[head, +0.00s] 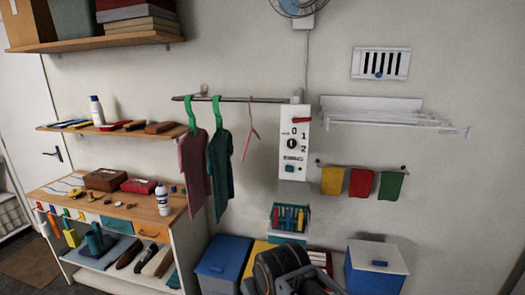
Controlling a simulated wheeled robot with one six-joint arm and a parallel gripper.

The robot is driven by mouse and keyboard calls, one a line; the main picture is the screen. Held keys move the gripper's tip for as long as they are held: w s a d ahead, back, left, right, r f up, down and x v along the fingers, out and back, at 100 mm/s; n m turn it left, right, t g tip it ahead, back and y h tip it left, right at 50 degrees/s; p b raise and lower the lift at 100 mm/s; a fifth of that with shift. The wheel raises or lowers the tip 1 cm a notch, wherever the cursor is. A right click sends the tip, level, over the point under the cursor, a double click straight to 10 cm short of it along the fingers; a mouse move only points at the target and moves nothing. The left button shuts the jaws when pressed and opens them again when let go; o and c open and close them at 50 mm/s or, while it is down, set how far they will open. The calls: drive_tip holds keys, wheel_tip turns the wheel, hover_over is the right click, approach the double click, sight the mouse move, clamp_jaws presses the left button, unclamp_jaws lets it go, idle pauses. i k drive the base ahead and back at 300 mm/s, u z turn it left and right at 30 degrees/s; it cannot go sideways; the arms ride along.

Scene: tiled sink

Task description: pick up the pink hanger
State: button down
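The pink hanger (252,132) is thin and bare and hangs from the wall rail (240,99), just left of the white control panel. It hangs apart from the two garments to its left. A pink shirt (195,165) and a teal shirt (218,165) hang on the same rail from green hangers (217,112). I cannot make out my gripper's fingers in the head view.
A white panel (294,150) with a red lever stands right of the hanger. A workbench (150,208) with tools is at left. A dark rounded form is low in front.

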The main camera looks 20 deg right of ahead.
sight(252, 130)
drive_tip(key=z, duration=0.75)
drive_tip(key=i, duration=1.25)
drive_tip(key=u, duration=0.45)
drive_tip(key=k, duration=0.5)
drive_tip(key=u, duration=1.45)
drive_tip(key=i, duration=0.55)
drive_tip(key=u, duration=0.05)
